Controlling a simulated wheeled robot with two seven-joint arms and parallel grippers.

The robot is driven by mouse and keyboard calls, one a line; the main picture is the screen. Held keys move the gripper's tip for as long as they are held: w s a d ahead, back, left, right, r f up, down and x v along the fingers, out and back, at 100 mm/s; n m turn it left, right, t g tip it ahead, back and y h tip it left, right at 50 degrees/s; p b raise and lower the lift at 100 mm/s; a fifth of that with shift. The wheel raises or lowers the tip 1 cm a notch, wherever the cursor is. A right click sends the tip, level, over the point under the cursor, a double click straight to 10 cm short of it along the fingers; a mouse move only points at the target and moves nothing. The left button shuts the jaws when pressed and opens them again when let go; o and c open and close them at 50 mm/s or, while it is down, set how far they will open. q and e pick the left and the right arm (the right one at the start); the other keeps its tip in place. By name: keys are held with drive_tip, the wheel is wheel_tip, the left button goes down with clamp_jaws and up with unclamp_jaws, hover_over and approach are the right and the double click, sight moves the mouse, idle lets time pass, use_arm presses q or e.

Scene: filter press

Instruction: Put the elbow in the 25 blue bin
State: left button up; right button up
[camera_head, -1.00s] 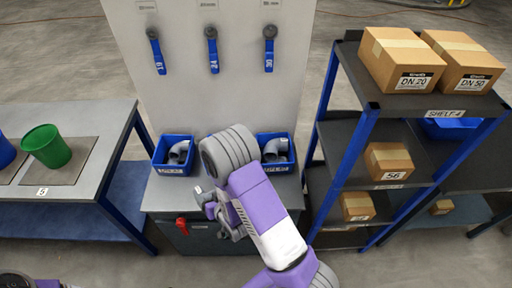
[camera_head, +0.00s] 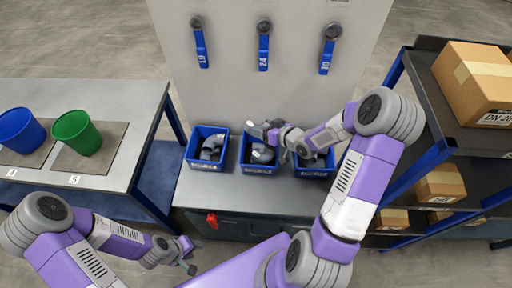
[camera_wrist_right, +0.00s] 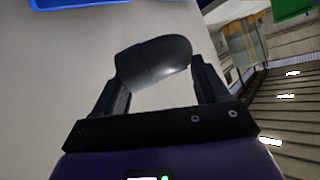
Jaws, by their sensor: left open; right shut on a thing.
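Three blue bins stand in a row on the grey cabinet top: a left one (camera_head: 190,153), a middle one (camera_head: 244,163) and a right one (camera_head: 328,172). Each has a front label too small to read, so I cannot tell which is 25. Grey elbows show in the left and middle bins; my arm partly covers the right one. My right gripper (camera_head: 270,131) is above the middle and right bins. It is shut on a dark grey elbow, seen between its fingers in the right wrist view (camera_wrist_right: 153,62). My left gripper (camera_head: 188,258) is open and empty at the lower left.
A table at the left holds a blue bucket (camera_head: 20,130) and a green bucket (camera_head: 77,132). A blue-framed shelf with cardboard boxes (camera_head: 475,82) stands close on the right.

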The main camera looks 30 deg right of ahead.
drive_tip(key=shift+d+r, duration=0.1)
drive_tip(key=shift+d, duration=0.3)
wheel_tip(320, 180, down, 5)
drive_tip(key=shift+f+b, duration=0.2)
drive_tip(key=shift+b, duration=0.6)
drive_tip(key=shift+f+b, duration=0.4)
drive_tip(key=shift+f, duration=1.8)
drive_tip(key=shift+f, duration=0.1)
drive_tip(key=shift+f+b, duration=0.55)
drive_tip(key=shift+b, duration=0.1)
drive_tip(key=o, duration=1.1)
drive_tip(key=shift+r, duration=0.1)
